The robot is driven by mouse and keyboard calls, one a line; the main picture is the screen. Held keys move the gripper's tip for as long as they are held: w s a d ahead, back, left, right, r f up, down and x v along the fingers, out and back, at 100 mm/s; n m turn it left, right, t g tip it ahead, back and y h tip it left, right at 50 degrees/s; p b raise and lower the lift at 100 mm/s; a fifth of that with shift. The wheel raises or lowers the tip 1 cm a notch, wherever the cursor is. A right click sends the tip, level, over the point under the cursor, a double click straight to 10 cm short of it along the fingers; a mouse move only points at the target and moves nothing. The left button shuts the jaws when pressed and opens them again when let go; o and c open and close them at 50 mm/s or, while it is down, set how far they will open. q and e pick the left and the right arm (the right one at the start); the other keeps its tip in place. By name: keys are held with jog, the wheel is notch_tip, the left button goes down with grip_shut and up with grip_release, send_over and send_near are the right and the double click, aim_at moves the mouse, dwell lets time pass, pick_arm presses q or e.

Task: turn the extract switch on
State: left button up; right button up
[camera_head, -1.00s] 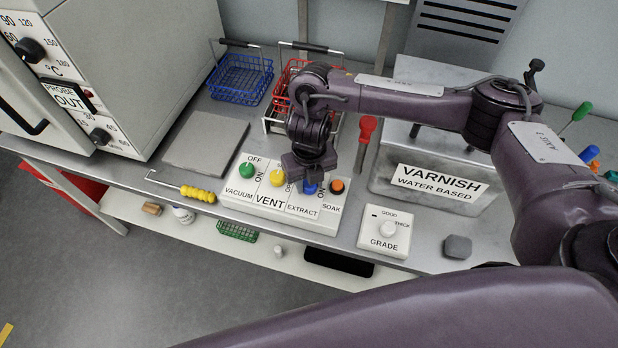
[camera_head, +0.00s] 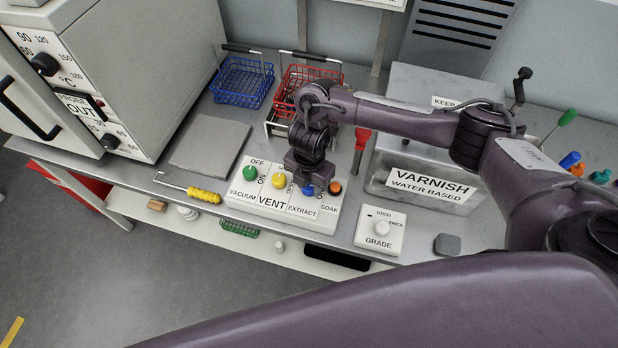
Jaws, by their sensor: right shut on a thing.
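The white switch panel (camera_head: 245,198) lies on the bench with green, yellow, blue and orange knobs in a row. The blue extract switch (camera_head: 308,191) sits above the EXTRACT label. My right gripper (camera_head: 306,184) points down over it and is shut on it. The gripper hides much of the blue knob and part of its markings, so I cannot read its setting. My left gripper is not in view.
The green (camera_head: 250,173), yellow (camera_head: 278,181) and orange (camera_head: 335,187) knobs are close by. Behind stand a red wire basket (camera_head: 305,85) and a red-handled tool (camera_head: 361,140). A varnish tank (camera_head: 400,187) and a grade dial box (camera_head: 380,243) stand to the right.

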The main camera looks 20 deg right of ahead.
aim_at(309, 185)
jog(key=shift+r+m+p, duration=0.1)
jog(key=shift+m+p, duration=0.55)
jog(key=shift+m, duration=0.45)
jog(key=shift+w, duration=0.1)
jog(key=o, duration=1)
jog(key=shift+c, duration=0.2)
jog(key=shift+r, duration=0.3)
notch_tip(309, 185, up, 7)
jog(key=shift+r+p, duration=0.1)
jog(key=shift+p, duration=0.55)
